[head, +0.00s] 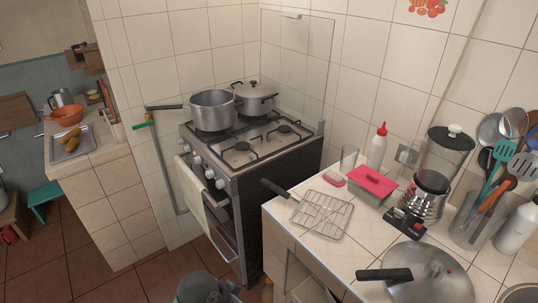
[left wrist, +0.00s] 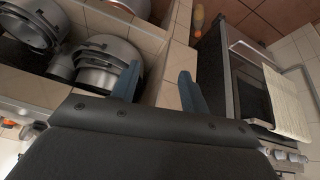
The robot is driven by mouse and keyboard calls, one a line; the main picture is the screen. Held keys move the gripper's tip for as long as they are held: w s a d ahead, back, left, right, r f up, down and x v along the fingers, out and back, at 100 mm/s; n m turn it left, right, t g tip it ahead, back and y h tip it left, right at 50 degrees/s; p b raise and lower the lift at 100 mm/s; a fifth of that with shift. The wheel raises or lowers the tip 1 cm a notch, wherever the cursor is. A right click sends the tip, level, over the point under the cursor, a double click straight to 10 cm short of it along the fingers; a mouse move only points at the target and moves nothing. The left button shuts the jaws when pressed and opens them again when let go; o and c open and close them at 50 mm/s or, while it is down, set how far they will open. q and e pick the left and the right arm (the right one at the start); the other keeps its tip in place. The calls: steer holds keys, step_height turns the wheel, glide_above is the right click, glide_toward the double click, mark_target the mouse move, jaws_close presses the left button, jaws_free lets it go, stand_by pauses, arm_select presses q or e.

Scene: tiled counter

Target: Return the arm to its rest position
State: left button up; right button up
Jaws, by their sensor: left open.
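In the left wrist view, my left gripper (left wrist: 158,90) shows its two blue-grey fingers spread apart with nothing between them. Light tiled cabinet edges lie beyond the fingertips, and the fingers appear clear of other objects. The head view does not clearly show the left gripper; a dark rounded shape at its bottom edge cannot be made out. My right gripper is in neither view.
The stove (head: 245,150) bears a saucepan (head: 213,112) and a lidded pot (head: 255,98); a towel (head: 192,195) hangs on its front. The tiled counter (head: 290,222) holds a wire rack (head: 322,214) and a blender (head: 436,165). Pots (left wrist: 108,60) sit in open shelving near the left gripper.

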arm_select(q)
steer(key=s+a+f+n+y, duration=0.35)
steer(key=s+a+n, duration=0.25)
steer(key=s+a, duration=0.7)
step_height(320, 180, down, 25)
steer(key=w+d+g, duration=0.1)
steer(key=w, duration=0.1)
steer(key=s+f, duration=0.4)
steer(key=f, duration=0.7)
steer(key=s+f, duration=0.4)
steer(key=f, duration=0.8)
steer(key=shift+d+f+g, duration=0.2)
steer(key=shift+d+g, duration=0.1)
steer(key=shift+g, duration=0.1)
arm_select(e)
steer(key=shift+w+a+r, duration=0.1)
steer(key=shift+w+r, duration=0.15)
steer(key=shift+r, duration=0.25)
arm_select(q)
steer(key=shift+y, duration=0.25)
